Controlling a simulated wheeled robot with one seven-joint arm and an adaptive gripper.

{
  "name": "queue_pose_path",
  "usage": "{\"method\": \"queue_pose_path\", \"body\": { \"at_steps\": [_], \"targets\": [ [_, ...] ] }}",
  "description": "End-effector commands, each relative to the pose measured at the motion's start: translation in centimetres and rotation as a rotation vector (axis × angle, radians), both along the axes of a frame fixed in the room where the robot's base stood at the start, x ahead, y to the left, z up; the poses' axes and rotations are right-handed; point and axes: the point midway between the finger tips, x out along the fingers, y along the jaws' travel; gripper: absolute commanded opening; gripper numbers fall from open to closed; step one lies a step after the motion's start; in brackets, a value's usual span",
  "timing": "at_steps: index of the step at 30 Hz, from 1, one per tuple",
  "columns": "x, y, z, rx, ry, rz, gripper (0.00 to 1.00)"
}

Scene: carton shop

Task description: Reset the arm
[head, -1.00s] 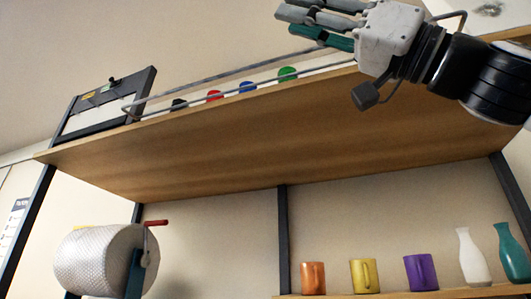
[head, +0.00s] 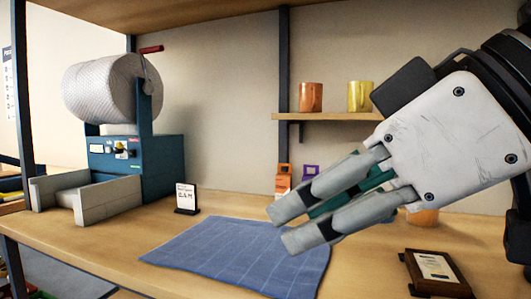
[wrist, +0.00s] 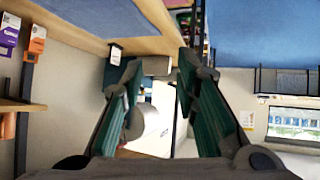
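My gripper (head: 293,225) reaches in from the right in the head view, its pale grey fingers pointing left and down, in front of the blue cloth mat as seen from the head. In the wrist view my gripper (wrist: 160,66) shows two green-padded fingers standing apart, with nothing held between them. The blue mat (head: 225,252) lies flat on the wooden bench, partly hidden by the fingers.
A bubble-wrap roll (head: 105,88) sits above a blue machine (head: 150,160) at the left. A small sign (head: 186,198) stands behind the mat. A framed plaque (head: 436,272) lies at the right. Orange (head: 311,97) and yellow (head: 359,96) mugs stand on a shelf.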

Motion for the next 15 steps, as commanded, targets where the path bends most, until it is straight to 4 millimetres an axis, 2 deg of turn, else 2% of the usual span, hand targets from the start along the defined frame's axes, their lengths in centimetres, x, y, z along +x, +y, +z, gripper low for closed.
{"method": "queue_pose_path", "body": {
  "at_steps": [1,6,9,15],
  "targets": [
    [0.1,-1.5,-2.9,-0.045,0.071,-0.075,0.28],
    [-1.6,-6.3,-11.3,-0.163,0.321,-0.310,0.28],
    [-3.4,-8.8,-15.3,-0.212,0.461,-0.443,0.28],
    [-7.0,-12.0,-20.4,-0.270,0.672,-0.640,0.28]
  ]
}}
